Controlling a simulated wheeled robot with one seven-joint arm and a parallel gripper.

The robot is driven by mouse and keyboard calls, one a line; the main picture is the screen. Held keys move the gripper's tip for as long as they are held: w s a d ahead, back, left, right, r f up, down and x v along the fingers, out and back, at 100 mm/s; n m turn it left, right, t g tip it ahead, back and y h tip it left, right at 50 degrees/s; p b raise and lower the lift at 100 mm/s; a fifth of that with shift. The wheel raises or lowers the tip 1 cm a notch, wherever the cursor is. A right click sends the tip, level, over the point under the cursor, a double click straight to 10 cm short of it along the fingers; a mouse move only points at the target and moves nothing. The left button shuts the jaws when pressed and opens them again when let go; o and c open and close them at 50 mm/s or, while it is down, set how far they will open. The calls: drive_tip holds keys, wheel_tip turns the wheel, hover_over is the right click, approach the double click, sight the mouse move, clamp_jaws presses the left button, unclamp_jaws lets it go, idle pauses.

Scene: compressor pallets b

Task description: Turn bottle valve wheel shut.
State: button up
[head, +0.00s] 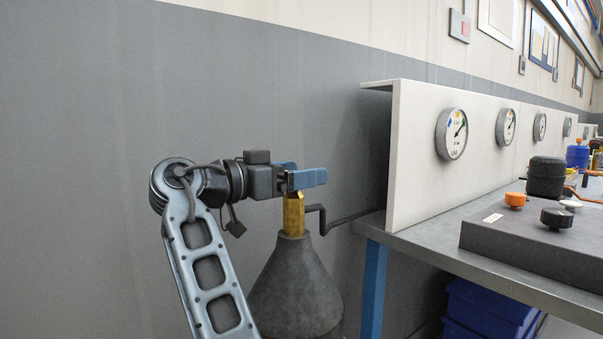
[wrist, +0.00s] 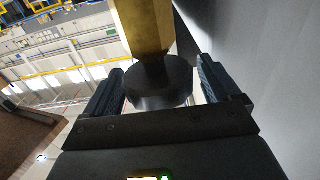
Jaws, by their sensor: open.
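A grey gas bottle (head: 295,288) with a tapered shoulder stands in front of the wall in the head view. A brass valve (head: 293,214) rises from its top and also fills the upper part of the wrist view (wrist: 143,27). The dark round valve wheel (wrist: 160,84) sits at the end of the brass body; in the head view it is hidden behind my gripper. My gripper (head: 306,173) is level at the top of the valve. In the wrist view its two fingers stand open on either side of the wheel, with a visible gap at each side.
A dark pipe (head: 340,220) runs from near the valve toward the bench. A white panel with several gauges (head: 452,134) stands on the grey bench (head: 420,250) to the right. Blue crates (head: 490,310) are below it. The wall left of my arm is clear.

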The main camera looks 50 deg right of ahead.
drive_tip(key=v, duration=0.6)
drive_tip(key=shift+a, duration=0.35)
drive_tip(key=shift+w, duration=0.15)
